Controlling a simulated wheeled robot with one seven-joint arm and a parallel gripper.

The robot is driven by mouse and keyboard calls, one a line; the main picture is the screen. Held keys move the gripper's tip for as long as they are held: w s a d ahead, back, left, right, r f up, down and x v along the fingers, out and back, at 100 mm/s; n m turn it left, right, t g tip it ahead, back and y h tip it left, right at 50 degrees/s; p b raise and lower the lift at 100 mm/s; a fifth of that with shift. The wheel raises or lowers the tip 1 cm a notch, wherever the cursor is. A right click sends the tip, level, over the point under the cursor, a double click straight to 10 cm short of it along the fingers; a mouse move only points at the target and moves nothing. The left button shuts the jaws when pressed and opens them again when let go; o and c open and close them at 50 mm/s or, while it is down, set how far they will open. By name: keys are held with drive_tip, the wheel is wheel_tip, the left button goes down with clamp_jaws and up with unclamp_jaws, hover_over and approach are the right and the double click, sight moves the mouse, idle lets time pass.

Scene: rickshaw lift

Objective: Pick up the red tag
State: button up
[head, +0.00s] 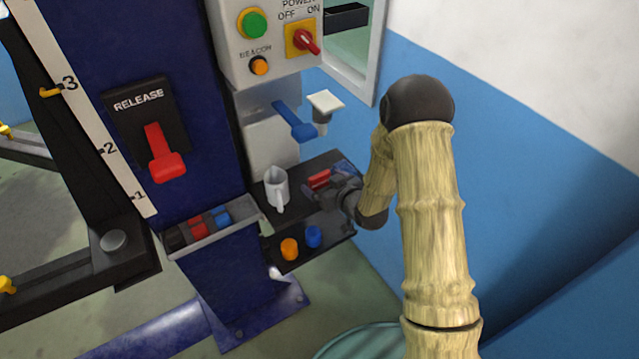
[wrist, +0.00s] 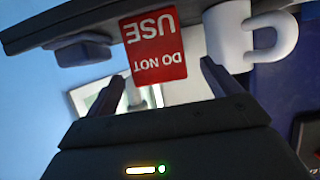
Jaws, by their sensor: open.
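The red tag (head: 319,178) is on the dark upper shelf (head: 323,160) in the head view, to the right of a white mug. In the wrist view the red tag (wrist: 153,62) is large, and its white "DO NOT USE" lettering appears upside down. My gripper (wrist: 162,82) is open, with one finger on each side of the tag's near end in that view. I cannot tell whether the fingers touch it. In the head view my gripper (head: 338,192) is at the tag's right, and its dark fingers are partly hard to make out.
The white mug (head: 277,188) stands close to the tag, and it also shows in the wrist view (wrist: 228,35). A blue lever (head: 293,121) is above the shelf. Orange (head: 290,249) and blue (head: 313,236) pieces lie on the lower shelf. The blue wall (head: 520,150) is at the right.

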sight(321, 181)
drive_tip(key=shift+p+x, duration=0.75)
drive_tip(key=shift+x, duration=1.85)
drive_tip(key=shift+d+f, duration=0.1)
drive_tip(key=shift+f, duration=0.1)
drive_tip(key=c, duration=1.1)
drive_tip(key=shift+o, duration=0.2)
drive_tip(key=shift+s+r, duration=0.1)
